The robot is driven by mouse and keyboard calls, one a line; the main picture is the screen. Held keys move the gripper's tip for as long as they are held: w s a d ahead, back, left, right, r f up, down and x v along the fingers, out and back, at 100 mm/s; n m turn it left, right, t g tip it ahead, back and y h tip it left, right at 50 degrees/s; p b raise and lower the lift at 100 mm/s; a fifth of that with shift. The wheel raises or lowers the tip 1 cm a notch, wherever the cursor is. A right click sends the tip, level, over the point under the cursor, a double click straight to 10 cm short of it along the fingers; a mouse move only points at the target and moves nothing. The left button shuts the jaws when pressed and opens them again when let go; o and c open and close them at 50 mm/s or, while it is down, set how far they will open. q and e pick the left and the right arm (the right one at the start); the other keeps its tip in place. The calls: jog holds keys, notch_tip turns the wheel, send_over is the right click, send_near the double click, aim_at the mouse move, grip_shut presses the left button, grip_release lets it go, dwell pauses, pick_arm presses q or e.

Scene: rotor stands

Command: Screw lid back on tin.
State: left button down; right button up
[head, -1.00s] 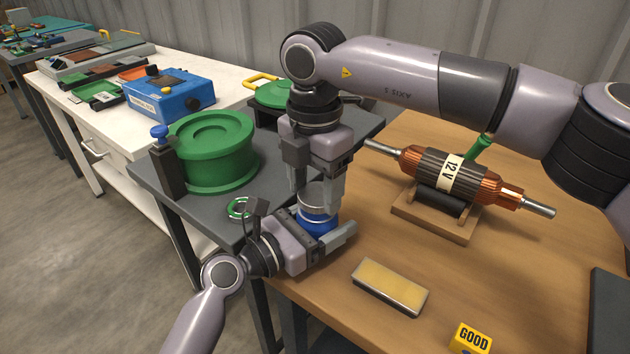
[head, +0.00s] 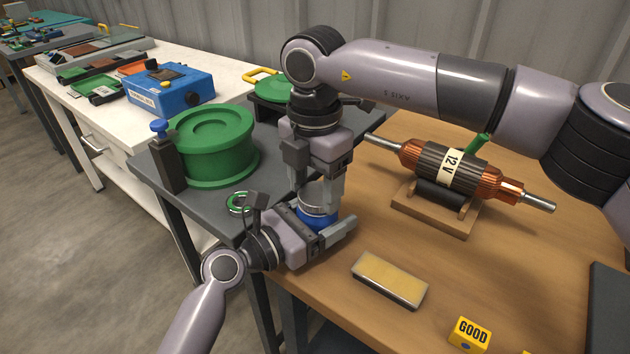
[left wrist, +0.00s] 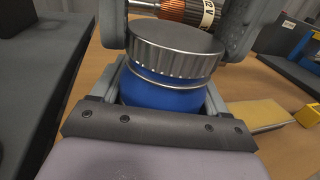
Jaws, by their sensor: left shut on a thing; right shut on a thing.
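The blue tin (head: 318,222) stands near the left edge of the wooden table, partly hidden by my grippers. It also shows in the left wrist view (left wrist: 160,92). The silver ridged lid (left wrist: 177,48) sits on top of the tin, with a narrow band visible just below its rim. My right gripper (head: 318,200) points straight down from above, shut on the lid. My left gripper (head: 335,232) comes in low from the left, shut around the tin's blue body.
A copper rotor (head: 460,172) rests on a wooden stand at the right. A yellow-topped block (head: 389,279) and a yellow GOOD cube (head: 470,333) lie in front. A green round container (head: 211,145) stands on the grey table at the left.

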jog(key=m, duration=0.6)
jog(key=shift+w, duration=0.15)
jog(key=m, duration=0.7)
jog(key=shift+w+m, duration=0.2)
jog(key=shift+m, duration=0.1)
jog(key=o, duration=1)
jog(key=shift+r, duration=2.3)
jog(key=shift+c, duration=0.4)
